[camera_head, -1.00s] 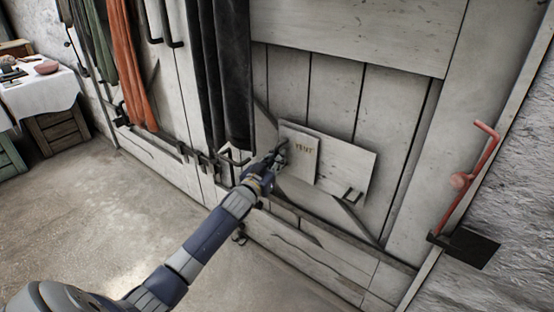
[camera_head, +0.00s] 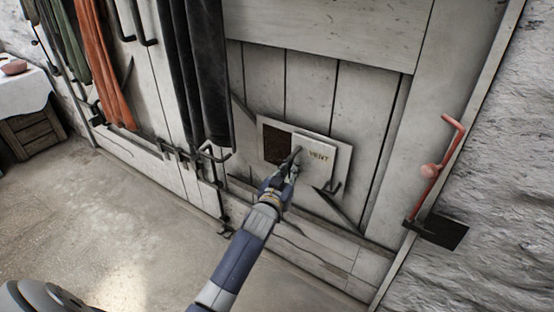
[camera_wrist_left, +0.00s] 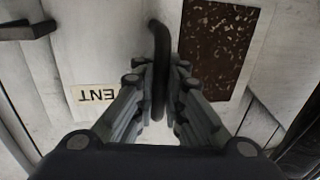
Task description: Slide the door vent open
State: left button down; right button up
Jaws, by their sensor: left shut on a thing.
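The vent on the white plank door is a pale backplate (camera_head: 304,131) with a sliding panel (camera_head: 320,158) marked VENT. The panel sits at the right side of the plate, and a dark brown mesh opening (camera_head: 274,143) shows to its left. My left gripper (camera_head: 293,163) is at the panel's left edge, shut on the dark upright handle (camera_head: 298,154). In the left wrist view the handle (camera_wrist_left: 159,60) runs between the two fingers, with the mesh opening (camera_wrist_left: 219,45) to its right and the upside-down label (camera_wrist_left: 95,97) to its left. My right gripper is not in view.
A red lever (camera_head: 437,160) stands on the door's right side. Dark and orange cloths (camera_head: 110,80) hang at the left. The concrete floor (camera_head: 110,210) is clear.

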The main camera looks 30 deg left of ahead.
pick_arm(q)
jog(key=shift+s+d+f, duration=0.1)
jog(key=shift+d+f, duration=0.1)
jog(key=shift+d, duration=0.35)
jog(key=c, duration=1.8)
grip_release()
jog(key=shift+o, duration=0.7)
jog(key=shift+d+r, duration=0.1)
jog(key=shift+d, duration=0.05)
jog(key=s+d, duration=0.1)
jog(key=s, duration=1.1)
jog(key=shift+d, duration=0.15)
